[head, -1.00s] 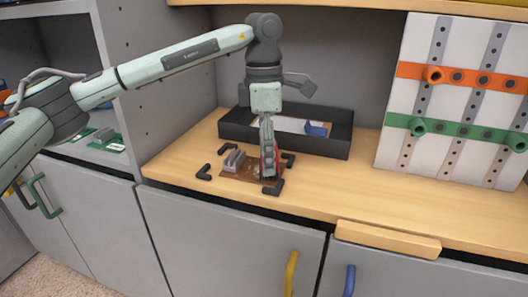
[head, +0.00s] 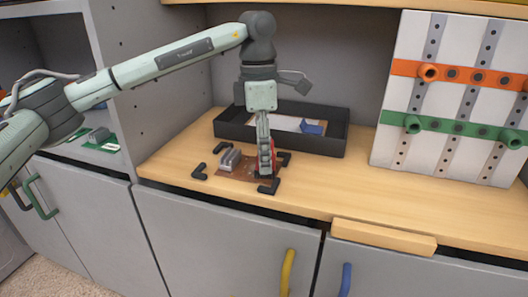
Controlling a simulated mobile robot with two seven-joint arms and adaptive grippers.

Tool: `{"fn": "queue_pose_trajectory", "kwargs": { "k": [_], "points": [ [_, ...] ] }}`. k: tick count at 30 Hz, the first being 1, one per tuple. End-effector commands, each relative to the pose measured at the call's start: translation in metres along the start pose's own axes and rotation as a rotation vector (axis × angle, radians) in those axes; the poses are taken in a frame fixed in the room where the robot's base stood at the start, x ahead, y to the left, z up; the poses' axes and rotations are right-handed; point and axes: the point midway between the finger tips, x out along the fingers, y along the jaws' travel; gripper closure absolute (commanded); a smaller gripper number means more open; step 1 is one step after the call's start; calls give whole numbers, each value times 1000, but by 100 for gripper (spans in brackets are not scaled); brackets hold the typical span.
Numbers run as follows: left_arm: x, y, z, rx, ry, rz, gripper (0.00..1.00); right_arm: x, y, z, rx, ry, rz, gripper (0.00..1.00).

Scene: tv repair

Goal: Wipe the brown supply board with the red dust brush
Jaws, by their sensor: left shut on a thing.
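The brown supply board (head: 233,174) lies flat on the wooden counter, with black corner brackets around it and grey finned parts (head: 230,159) on its left part. My left gripper (head: 265,170) points down over the right part of the board. It is shut on the red dust brush (head: 272,157), of which only a red strip shows beside the fingers. The brush's lower end is at or just above the board; I cannot tell if it touches. The gripper hides part of the board. My right gripper is not in view.
A black tray (head: 338,145) with a white sheet and a blue item stands behind the board. A white panel (head: 441,60) with orange and green rails stands at the right. The counter (head: 330,187) right of the board is clear.

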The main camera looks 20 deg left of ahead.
Motion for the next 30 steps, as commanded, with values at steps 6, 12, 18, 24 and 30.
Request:
{"fn": "queue_pose_trajectory", "kwargs": {
  "k": [6,12,18,24,30],
  "points": [
    [-4,-3,2,16,-20,-5,100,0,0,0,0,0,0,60],
    [-5,-2,1,14,-19,-5,100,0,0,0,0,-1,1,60],
    [-5,2,-7,10,-16,-4,100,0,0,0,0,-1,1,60],
    [-6,8,-21,6,-12,-4,100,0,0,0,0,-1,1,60],
    [-6,9,-23,7,-10,-3,100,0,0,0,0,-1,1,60]
  ]
}}
